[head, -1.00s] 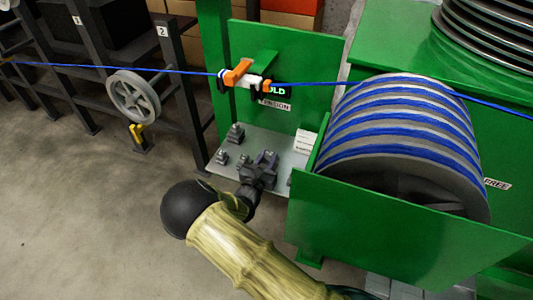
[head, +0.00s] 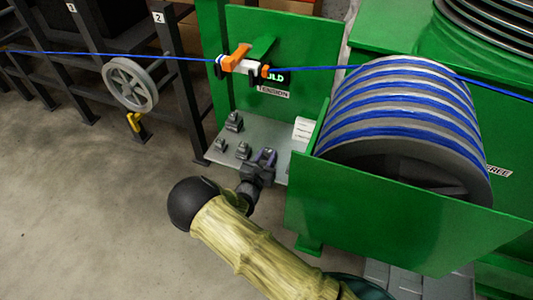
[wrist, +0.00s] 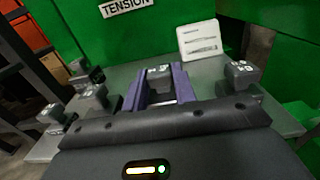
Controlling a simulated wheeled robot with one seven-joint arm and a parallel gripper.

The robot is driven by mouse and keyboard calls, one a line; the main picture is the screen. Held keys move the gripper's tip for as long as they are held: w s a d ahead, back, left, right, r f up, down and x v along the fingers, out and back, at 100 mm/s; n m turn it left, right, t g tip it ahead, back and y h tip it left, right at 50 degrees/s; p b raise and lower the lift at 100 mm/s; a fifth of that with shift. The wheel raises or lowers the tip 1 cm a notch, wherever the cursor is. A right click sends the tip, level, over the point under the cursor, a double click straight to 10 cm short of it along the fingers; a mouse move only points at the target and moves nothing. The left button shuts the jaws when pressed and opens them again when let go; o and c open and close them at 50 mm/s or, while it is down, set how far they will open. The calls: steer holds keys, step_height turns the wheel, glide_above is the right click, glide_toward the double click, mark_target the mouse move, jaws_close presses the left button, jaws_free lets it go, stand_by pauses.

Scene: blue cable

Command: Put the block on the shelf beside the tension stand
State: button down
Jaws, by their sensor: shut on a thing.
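My gripper (head: 264,160) is over the near edge of the grey shelf (head: 268,137) at the foot of the green tension stand (head: 300,35). In the wrist view its two purple fingers (wrist: 159,88) are shut on a small grey block (wrist: 160,76) with a pale mark on top. I cannot tell whether the held block touches the shelf. Other grey blocks stand on the shelf: one (wrist: 242,74) right of the fingers and several (wrist: 92,97) on the left. The left ones also show in the head view (head: 233,121).
A white card (wrist: 200,40) stands at the shelf's back right. The green drum housing (head: 390,215) is close on the right. An orange and white clamp (head: 240,62) holds the blue cable (head: 180,57) above the shelf. Open floor (head: 90,220) lies left.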

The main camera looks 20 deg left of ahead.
steer(key=c, duration=1.6)
jaws_free()
steer(key=shift+f, duration=0.15)
steer(key=o, duration=0.5)
steer(key=shift+s+r, duration=0.15)
steer(key=shift+r, duration=0.05)
steer(key=s, duration=0.8)
steer(key=s+a+p, duration=0.1)
steer(key=s, duration=0.2)
steer(key=shift+s, duration=0.4)
